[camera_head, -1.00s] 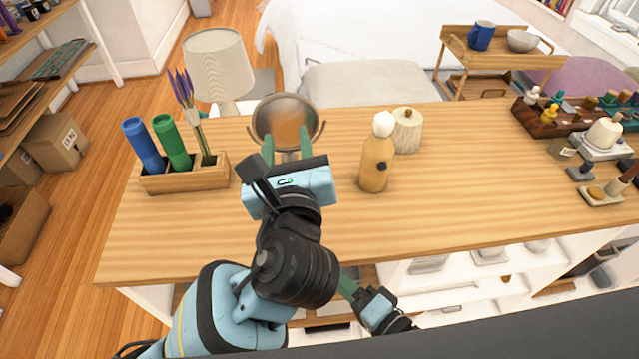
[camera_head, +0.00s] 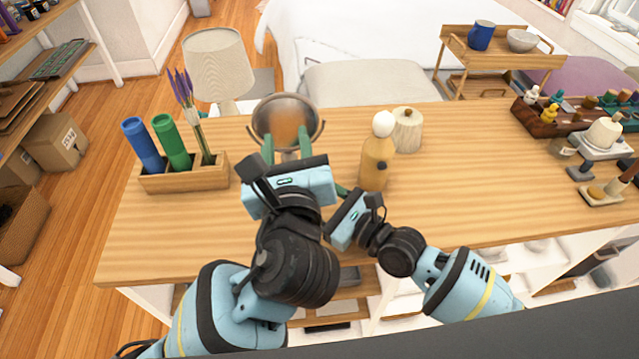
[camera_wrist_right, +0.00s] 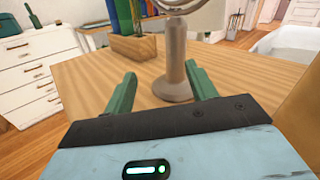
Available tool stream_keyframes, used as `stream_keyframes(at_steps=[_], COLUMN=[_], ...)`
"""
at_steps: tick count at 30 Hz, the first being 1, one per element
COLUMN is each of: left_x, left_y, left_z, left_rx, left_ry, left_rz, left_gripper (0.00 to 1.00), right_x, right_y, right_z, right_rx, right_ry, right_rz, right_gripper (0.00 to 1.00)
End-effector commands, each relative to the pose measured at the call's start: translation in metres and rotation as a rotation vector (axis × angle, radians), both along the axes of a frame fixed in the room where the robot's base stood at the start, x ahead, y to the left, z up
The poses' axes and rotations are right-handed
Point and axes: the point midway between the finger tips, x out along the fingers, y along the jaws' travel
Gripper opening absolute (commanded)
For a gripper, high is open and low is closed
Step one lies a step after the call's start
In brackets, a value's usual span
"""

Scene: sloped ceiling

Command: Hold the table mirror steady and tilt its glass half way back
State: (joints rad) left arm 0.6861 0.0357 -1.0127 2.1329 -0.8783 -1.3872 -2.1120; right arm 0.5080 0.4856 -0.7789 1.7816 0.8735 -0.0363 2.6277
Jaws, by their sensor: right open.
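The table mirror (camera_head: 286,118) stands upright on the wooden table (camera_head: 450,190), its round glass in a ring frame. In the right wrist view its grey-brown post and round base (camera_wrist_right: 174,75) show. My left gripper (camera_head: 286,146) is open, its green fingers spread in front of the lower part of the glass; contact cannot be told. My right gripper (camera_wrist_right: 161,92) is open and empty, low over the table. Its fingers point toward the post, which shows between and beyond them. In the head view the right fingers are mostly hidden behind the left gripper.
A bottle with a white round top (camera_head: 375,165) stands close to the right gripper. A lidded wooden jar (camera_head: 407,130) is behind it. A wooden holder (camera_head: 185,180) with blue and green cylinders is left. A lamp (camera_head: 219,65) stands behind. The table's right-middle is clear.

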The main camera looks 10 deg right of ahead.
Motion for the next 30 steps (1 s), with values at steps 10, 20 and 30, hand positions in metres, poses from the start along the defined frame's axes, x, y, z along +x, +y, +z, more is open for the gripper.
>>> stream_keyframes(at_steps=[10,20,30], left_x=[0.000,0.000,0.000], left_y=[0.000,0.000,0.000], left_z=[0.000,0.000,0.000], left_rx=[0.000,0.000,0.000], left_ry=[0.000,0.000,0.000], left_rz=[0.000,0.000,0.000], left_gripper=[0.36,0.36,0.36], right_x=[0.028,0.039,0.072], right_y=[-0.009,0.001,0.034], right_z=[0.005,0.006,0.006], right_rx=[0.123,0.126,0.125], right_ry=[0.142,0.141,0.141], right_rz=[-0.009,-0.008,-0.009], right_gripper=[0.57,0.57,0.57])
